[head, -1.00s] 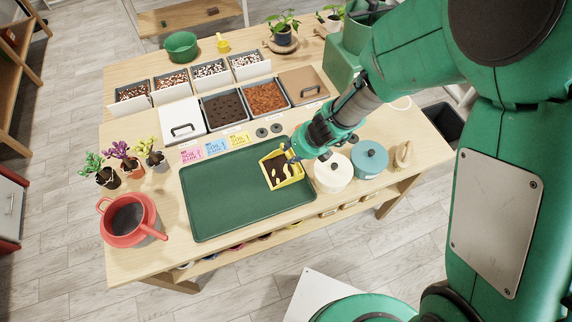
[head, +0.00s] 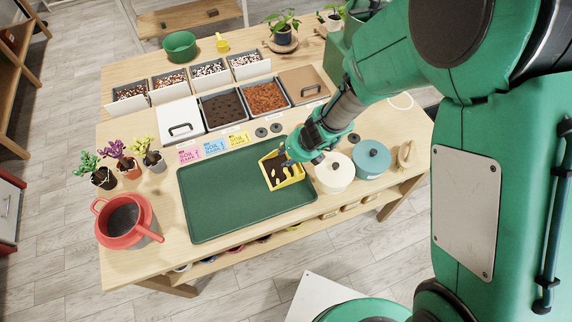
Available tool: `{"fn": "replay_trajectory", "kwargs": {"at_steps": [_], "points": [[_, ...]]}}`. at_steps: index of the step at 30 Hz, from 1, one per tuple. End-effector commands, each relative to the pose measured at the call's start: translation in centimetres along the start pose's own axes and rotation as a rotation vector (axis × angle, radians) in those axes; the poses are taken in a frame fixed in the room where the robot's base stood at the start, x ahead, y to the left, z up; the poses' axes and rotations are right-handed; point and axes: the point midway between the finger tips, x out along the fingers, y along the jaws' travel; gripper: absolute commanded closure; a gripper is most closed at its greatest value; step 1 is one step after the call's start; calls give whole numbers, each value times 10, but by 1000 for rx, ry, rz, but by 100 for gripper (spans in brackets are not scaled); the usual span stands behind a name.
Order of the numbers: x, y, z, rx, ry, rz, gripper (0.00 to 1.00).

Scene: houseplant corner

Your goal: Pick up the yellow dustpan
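The yellow dustpan (head: 294,182) sits at the right end of the green tray (head: 225,215), with dark contents and some small yellowish bits in it. My gripper (head: 287,156) is at the dustpan's upper right edge, coming in from the upper right. Its fingers are small and partly overlap the dustpan's back edge. I cannot tell whether they touch it or whether they are open or shut. The dustpan's handle is not clearly seen.
A white lidded pot (head: 334,170) and a blue lidded pot (head: 372,158) stand close right of the dustpan. Several bins of soil and pebbles line the back. Most of the tray is clear.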

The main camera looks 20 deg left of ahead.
Motion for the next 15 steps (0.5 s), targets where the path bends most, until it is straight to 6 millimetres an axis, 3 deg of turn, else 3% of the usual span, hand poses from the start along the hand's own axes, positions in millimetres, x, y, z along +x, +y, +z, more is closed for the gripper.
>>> {"fn": "replay_trajectory", "kwargs": {"at_steps": [5, 10, 15], "points": [[0, 0, 0, 0, 0, 0, 72], [0, 0, 0, 0, 0, 0, 100], [0, 0, 0, 0, 0, 0, 100]]}}
